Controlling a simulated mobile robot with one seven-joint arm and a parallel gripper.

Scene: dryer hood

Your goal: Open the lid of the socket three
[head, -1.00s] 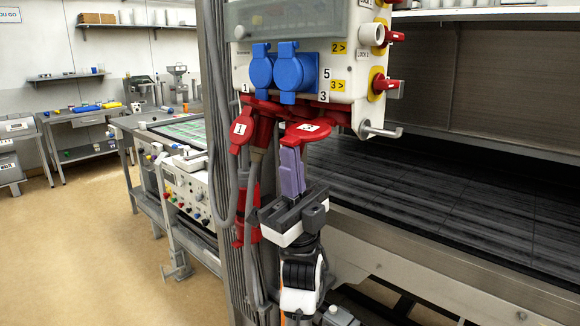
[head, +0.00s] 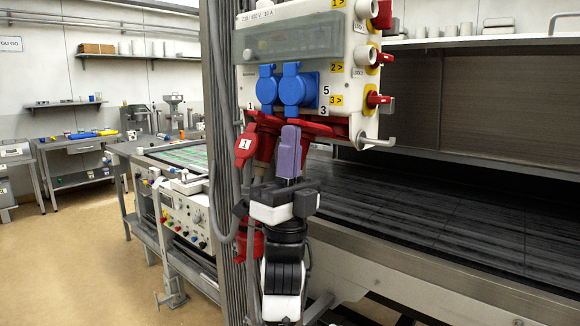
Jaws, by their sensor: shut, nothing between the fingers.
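A white power box (head: 300,50) carries two blue capped sockets (head: 293,88), with a row of red sockets and lids below them. Printed numbers 1, 3 and 5 mark the panel. A red lid labelled 1 (head: 245,146) is at the left of the row. The red socket part near number 3 (head: 322,129) shows to the right of my fingers; its lid is largely hidden behind them, and I cannot tell its angle. My gripper (head: 290,130) is shut, pointing up, with its purple fingers in front of the red row. Whether they touch the lid is unclear.
Red switches (head: 376,99) and a grey hook-like bar (head: 378,141) stick out on the box's right side. A grey column with cables (head: 222,120) stands at left. A dark slatted work surface (head: 430,215) extends right. Open floor (head: 80,260) lies left.

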